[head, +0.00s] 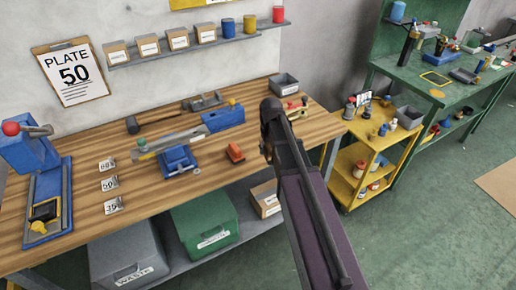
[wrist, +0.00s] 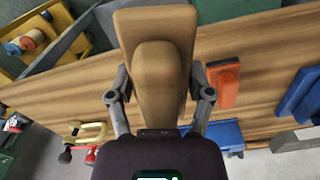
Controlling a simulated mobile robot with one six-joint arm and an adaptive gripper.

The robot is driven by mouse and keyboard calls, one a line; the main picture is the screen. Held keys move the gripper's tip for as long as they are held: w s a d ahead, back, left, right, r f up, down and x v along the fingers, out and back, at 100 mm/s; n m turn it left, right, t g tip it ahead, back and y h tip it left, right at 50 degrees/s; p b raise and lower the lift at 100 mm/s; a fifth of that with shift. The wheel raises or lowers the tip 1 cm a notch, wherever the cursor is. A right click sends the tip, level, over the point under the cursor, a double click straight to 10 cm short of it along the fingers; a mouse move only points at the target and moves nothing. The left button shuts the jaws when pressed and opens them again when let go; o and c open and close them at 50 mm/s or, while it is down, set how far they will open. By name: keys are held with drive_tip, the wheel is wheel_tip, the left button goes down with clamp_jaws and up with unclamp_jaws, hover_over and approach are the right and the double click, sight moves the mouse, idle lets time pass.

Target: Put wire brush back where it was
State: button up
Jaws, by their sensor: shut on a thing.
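My gripper (wrist: 160,78) is shut on a tan, wooden-looking piece with a raised middle, which I take for the wire brush (wrist: 155,22). The fingers stand on both sides of it in the wrist view, and no bristles show. In the head view my gripper (head: 272,118) is over the right part of the wooden workbench (head: 75,195). The brush cannot be made out there, behind my dark gripper and arm. In the wrist view, bench top shows on both sides of the brush.
An orange-red block (head: 235,153) lies left of my gripper, near a blue vise (head: 178,160) and a blue toolbox (head: 223,118). A small grey bin (head: 285,84) and a red-and-yellow tool (head: 296,106) are at the bench's right end. A yellow cart (head: 347,160) stands beyond.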

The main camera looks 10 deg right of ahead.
drive_tip(key=s+a+f+n+b, duration=0.2)
drive_tip(key=a+f, duration=0.1)
drive_tip(key=shift+s+a+n, duration=0.1)
drive_tip(key=shift+s+n, duration=0.1)
drive_tip(key=shift+n, duration=0.1)
drive_tip(key=shift+w, duration=0.1)
drive_tip(key=b, duration=0.2)
hover_over(257, 147)
drive_tip(key=s, duration=0.1)
drive_tip(key=shift+f, duration=0.7)
drive_tip(key=shift+w, duration=0.55)
drive_tip(key=shift+w+f, duration=0.2)
drive_tip(key=shift+f, duration=0.1)
wheel_tip(257, 147, down, 3)
drive_tip(key=b, duration=0.3)
drive_tip(key=shift+s, duration=0.1)
drive_tip(key=shift+f+b, duration=0.15)
drive_tip(key=shift+b, duration=0.2)
